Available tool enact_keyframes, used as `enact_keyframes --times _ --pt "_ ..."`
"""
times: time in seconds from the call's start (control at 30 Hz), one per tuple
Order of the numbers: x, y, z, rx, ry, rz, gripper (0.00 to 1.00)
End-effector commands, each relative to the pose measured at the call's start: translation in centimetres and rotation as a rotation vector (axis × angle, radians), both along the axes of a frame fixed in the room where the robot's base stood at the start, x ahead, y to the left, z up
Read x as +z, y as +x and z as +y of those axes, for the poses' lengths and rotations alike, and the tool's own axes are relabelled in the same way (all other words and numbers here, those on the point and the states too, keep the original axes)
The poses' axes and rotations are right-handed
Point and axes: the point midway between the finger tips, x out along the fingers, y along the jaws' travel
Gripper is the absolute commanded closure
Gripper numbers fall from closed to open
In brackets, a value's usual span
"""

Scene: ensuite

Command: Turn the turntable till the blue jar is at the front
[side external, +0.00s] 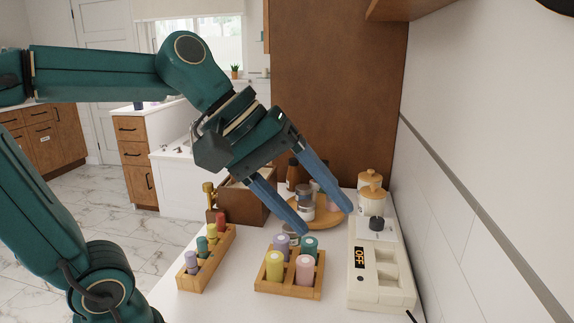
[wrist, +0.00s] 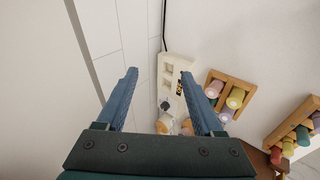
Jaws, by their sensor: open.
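A round wooden turntable (side external: 320,219) stands on the counter in the side view, partly behind my gripper's fingers. On it are a clear jar with a grey lid (side external: 305,193) and a dark amber bottle (side external: 292,176), with a pale pinkish jar partly behind a finger. I cannot make out a clearly blue jar. My gripper (side external: 325,220) is open and empty, its two blue fingers pointing down over the turntable area. Whether a fingertip touches anything is unclear.
A wooden rack of coloured jars (side external: 290,290) stands in front, and a longer rack (side external: 206,258) to the left. A white device reading OFF (side external: 375,280) and a wooden-lidded canister (side external: 371,203) stand right, near the wall. A brown box (side external: 250,205) is behind left.

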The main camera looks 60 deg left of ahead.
Motion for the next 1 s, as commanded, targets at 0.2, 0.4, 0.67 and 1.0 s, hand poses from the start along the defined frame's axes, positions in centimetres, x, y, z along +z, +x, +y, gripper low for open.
enact_keyframes --times 0.2,0.4,0.67,1.0 --pt "2.7 8.4 2.0 0.318 -0.402 0.115 0.31" --pt "3.1 15.7 7.2 0.587 -0.75 0.199 0.31" --pt "-0.4 22.3 18.0 0.904 -1.164 0.266 0.31" --pt "-10.6 22.6 31.4 1.218 -1.482 0.285 0.31"
